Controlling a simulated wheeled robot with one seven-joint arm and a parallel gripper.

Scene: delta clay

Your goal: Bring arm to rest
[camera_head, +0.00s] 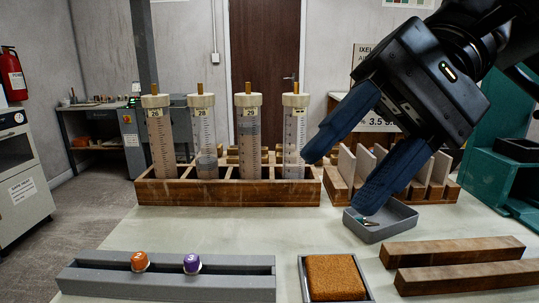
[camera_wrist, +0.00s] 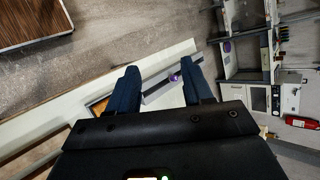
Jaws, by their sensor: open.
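My gripper (camera_head: 341,159) is at the upper right of the head view, raised above the table and pointing down to the left. Its two blue fingers are spread apart with nothing between them. One fingertip shows in front of the rightmost tube, the other in front of the small grey tray (camera_head: 383,232); the gap in depth is hard to tell. In the wrist view my gripper (camera_wrist: 158,82) also shows both fingers apart, with the tilted table edge and floor beyond.
A wooden rack (camera_head: 225,191) holds several clear tubes with numbered labels. In front are a grey rail (camera_head: 170,283) with an orange cap (camera_head: 140,261) and a purple cap (camera_head: 192,263), a brown sponge (camera_head: 335,277) in a tray, and two wooden bars (camera_head: 452,251). A green case (camera_head: 490,175) stands right.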

